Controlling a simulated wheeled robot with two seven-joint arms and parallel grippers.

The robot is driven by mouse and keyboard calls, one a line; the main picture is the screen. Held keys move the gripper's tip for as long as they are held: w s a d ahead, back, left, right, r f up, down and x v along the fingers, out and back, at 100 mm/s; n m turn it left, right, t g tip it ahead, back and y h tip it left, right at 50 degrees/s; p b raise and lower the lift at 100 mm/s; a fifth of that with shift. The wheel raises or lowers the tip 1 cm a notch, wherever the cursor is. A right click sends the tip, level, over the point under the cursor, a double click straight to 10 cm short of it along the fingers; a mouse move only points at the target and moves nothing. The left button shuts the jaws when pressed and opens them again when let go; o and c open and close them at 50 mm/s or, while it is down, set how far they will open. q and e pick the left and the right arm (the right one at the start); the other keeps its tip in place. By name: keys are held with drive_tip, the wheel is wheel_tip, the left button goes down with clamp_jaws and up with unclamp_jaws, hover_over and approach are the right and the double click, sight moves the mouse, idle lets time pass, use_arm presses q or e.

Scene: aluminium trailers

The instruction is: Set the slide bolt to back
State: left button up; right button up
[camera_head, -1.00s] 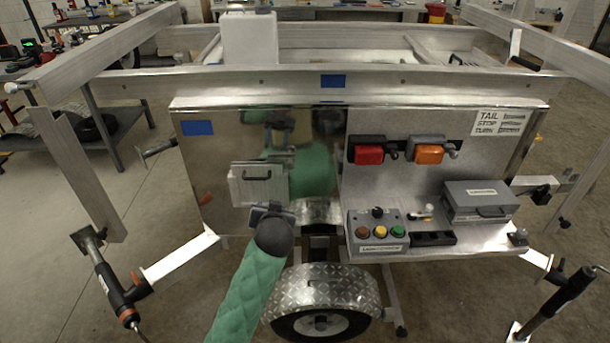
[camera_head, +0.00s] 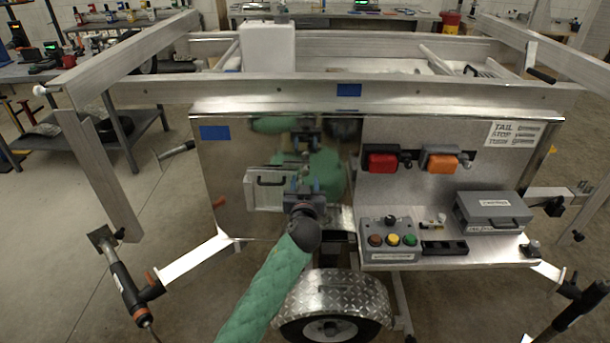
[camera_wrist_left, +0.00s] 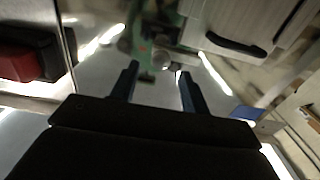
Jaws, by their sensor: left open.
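The shiny trailer front panel (camera_head: 225,165) carries a small pale hatch door (camera_head: 266,188) with a dark handle. My left gripper (camera_head: 304,183) is open just right of this hatch, its two blue fingers pointing at the panel. In the left wrist view, a round metal knob (camera_wrist_left: 162,60), apparently part of the slide bolt, lies ahead between the open left fingers (camera_wrist_left: 158,78). I see no contact with it. The hatch door with its black handle (camera_wrist_left: 235,46) is at upper right there. The gripper hides much of the bolt in the head view. My right gripper is not in view.
Right of the bolt are a red lamp (camera_head: 382,162), an orange lamp (camera_head: 441,163), a button box (camera_head: 391,238) and a grey case (camera_head: 492,212) on a shelf. A fender (camera_head: 335,290) sits below. The green shape on the panel is my arm's reflection.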

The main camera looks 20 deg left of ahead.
sight(305, 173)
use_arm(q)
drive_tip(key=shift+x, duration=1.65)
drive_tip(key=shift+s, duration=0.1)
clamp_jaws()
